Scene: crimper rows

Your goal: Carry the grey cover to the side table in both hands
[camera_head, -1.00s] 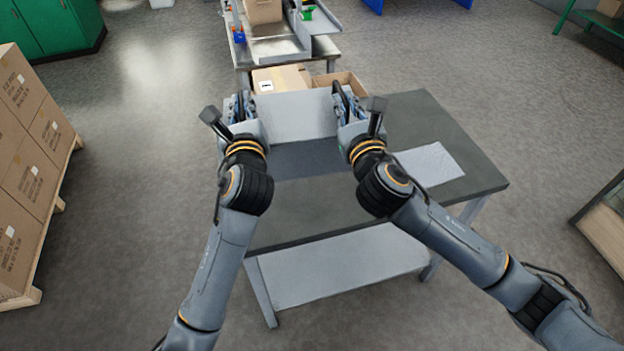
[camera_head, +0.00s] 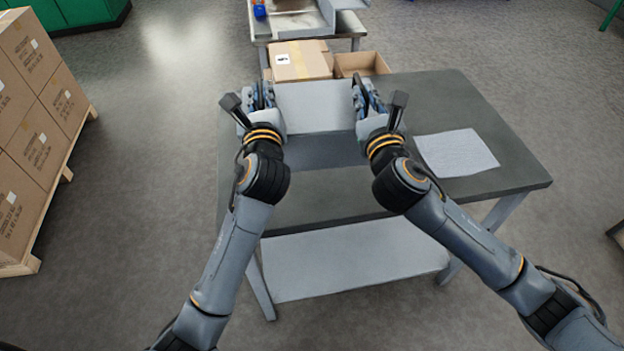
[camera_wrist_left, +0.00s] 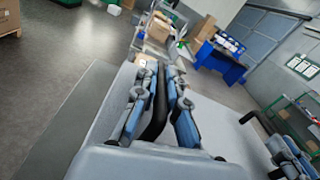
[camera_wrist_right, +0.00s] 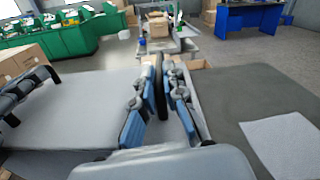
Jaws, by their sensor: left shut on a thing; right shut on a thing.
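The grey cover (camera_head: 315,105) is a wide, pale box-like piece held level between my two grippers, above a dark-topped table (camera_head: 490,120). My left gripper (camera_head: 262,95) is shut on a black handle at the cover's left side. My right gripper (camera_head: 366,95) is shut on a black handle at its right side. The cover's flat top fills the right of the left wrist view (camera_wrist_left: 225,118) and the left of the right wrist view (camera_wrist_right: 85,110). I cannot tell the gap between cover and tabletop; its underside is hidden.
A pale grey sheet (camera_head: 456,152) lies on the tabletop at the right. Beyond the far edge are a closed carton (camera_head: 300,62), an open carton (camera_head: 361,64) and another bench. Stacked boxes (camera_head: 40,145) stand on the left. The floor between is clear.

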